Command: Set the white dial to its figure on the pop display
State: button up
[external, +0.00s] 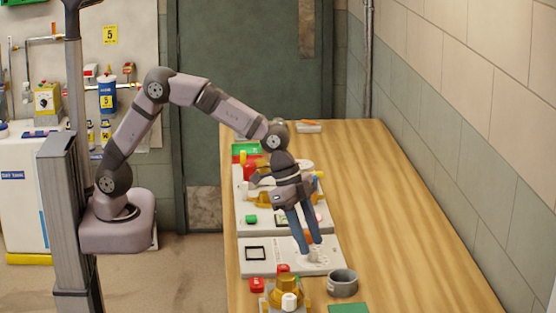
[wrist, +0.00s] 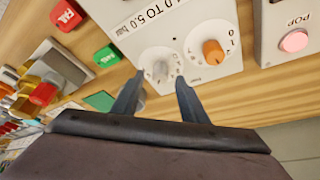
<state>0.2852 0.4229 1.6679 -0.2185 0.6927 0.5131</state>
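The white dial (wrist: 160,69) sits on a white panel (wrist: 195,20) beside an orange dial (wrist: 213,52), with small scale marks around each. Text on the panel ends in "1.0 TO 5.0 bar". In the external view the white dial (external: 317,254) is at the panel's right end, just below my fingertips. My gripper (wrist: 160,78) is open, its blue-grey fingertips on either side of the white dial; I cannot tell whether they touch it. A grey panel marked POP (wrist: 298,20) carries a lit pink button (wrist: 294,41). No figure on a pop display is readable.
A grey cup (external: 343,283) and a brass valve (external: 286,294) stand near the panel. Red blocks (external: 257,285) and a green block (external: 348,308) lie nearby. Further panels and a yellow-brown fitting crowd the bench behind. The wooden bench (external: 400,220) is clear on the right.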

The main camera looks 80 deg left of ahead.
jog(key=v, duration=0.5)
jog(key=shift+r+b, duration=0.15)
jog(key=shift+b, duration=0.2)
jog(key=shift+n+g+y, duration=0.4)
jog(key=shift+n+y, duration=0.2)
jog(key=shift+n, duration=0.3)
jog(key=s+a, duration=0.2)
jog(key=s+a+f+p, duration=0.1)
jog(key=s+a, duration=0.1)
jog(key=a, duration=0.1)
jog(key=s+a+p, duration=0.1)
jog(key=s+a, duration=0.1)
jog(key=a, duration=0.1)
jog(key=shift+s+f, duration=0.25)
jog(key=shift+s, duration=0.15)
jog(key=s+a+f+n+g+p, duration=0.1)
jog(key=s+a+f+n, duration=0.1)
jog(key=s, duration=0.7)
jog(key=s+a+f+n+g+y+p, duration=0.1)
jog(key=s+a+f+n, duration=0.2)
jog(key=s+a, duration=0.4)
jog(key=s+f, duration=0.1)
jog(key=s, duration=0.2)
jog(key=shift+f+n+g+y, duration=0.15)
jog(key=shift+n+g+y, duration=0.15)
jog(key=shift+g, duration=0.1)
